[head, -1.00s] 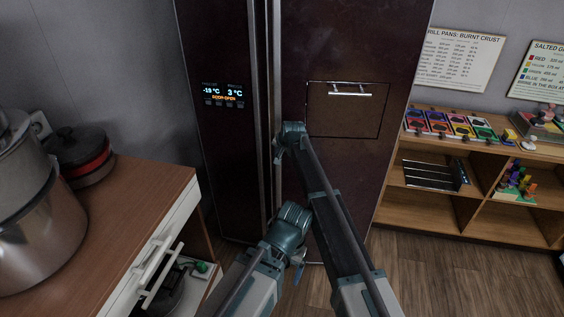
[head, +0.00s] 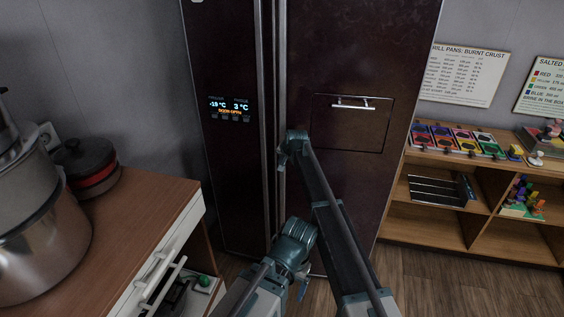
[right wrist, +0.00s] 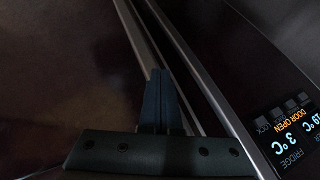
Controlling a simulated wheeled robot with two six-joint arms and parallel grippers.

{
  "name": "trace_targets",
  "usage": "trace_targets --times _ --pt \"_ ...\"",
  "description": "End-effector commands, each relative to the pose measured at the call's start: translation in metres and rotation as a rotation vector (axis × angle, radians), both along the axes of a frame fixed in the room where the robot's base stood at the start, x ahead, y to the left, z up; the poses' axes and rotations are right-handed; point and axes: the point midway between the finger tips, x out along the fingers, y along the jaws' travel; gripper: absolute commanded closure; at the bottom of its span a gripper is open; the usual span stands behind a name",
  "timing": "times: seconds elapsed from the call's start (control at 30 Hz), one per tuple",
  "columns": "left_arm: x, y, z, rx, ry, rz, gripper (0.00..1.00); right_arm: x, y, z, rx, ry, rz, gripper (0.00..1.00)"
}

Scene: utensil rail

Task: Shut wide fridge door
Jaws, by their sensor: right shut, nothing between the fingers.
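The wide fridge door (head: 350,60) is dark brown with a small hatch in it and fills the middle of the head view. Its left edge lies close to the narrow door (head: 220,60), with long metal bars between them. The display (head: 229,108) on the narrow door has an orange line, which reads DOOR OPEN in the right wrist view (right wrist: 291,118). My right gripper (head: 283,158) is at the wide door's left edge. In the right wrist view its fingers (right wrist: 162,76) are together and empty, over the metal bar; contact is unclear. I cannot make out my left gripper.
A wooden counter (head: 135,235) with pots and a drawer pulled out (head: 170,285) stands at the left. A wooden shelf unit (head: 430,225) with coloured items stands right of the fridge. Wood floor (head: 430,285) is clear at the lower right.

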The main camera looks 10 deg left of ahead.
Motion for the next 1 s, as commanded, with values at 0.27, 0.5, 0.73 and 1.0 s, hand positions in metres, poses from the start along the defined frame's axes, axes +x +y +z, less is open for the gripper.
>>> trace_targets --times 0.27,0.5,0.73,1.0 --pt "0.0 0.0 0.013 0.0 0.0 0.0 0.14 -0.007 -0.004 0.013 0.0 0.0 0.0 1.0" --pt "0.0 0.0 0.043 0.0 0.0 0.0 0.14 -0.026 -0.014 0.043 0.001 0.0 -0.001 1.0" --pt "0.0 0.0 0.079 0.0 0.0 -0.002 0.14 -0.049 -0.027 0.079 0.001 0.0 -0.001 1.0" --pt "0.0 0.0 0.109 0.0 0.0 -0.001 0.14 -0.07 -0.039 0.109 0.0 0.0 0.0 1.0"
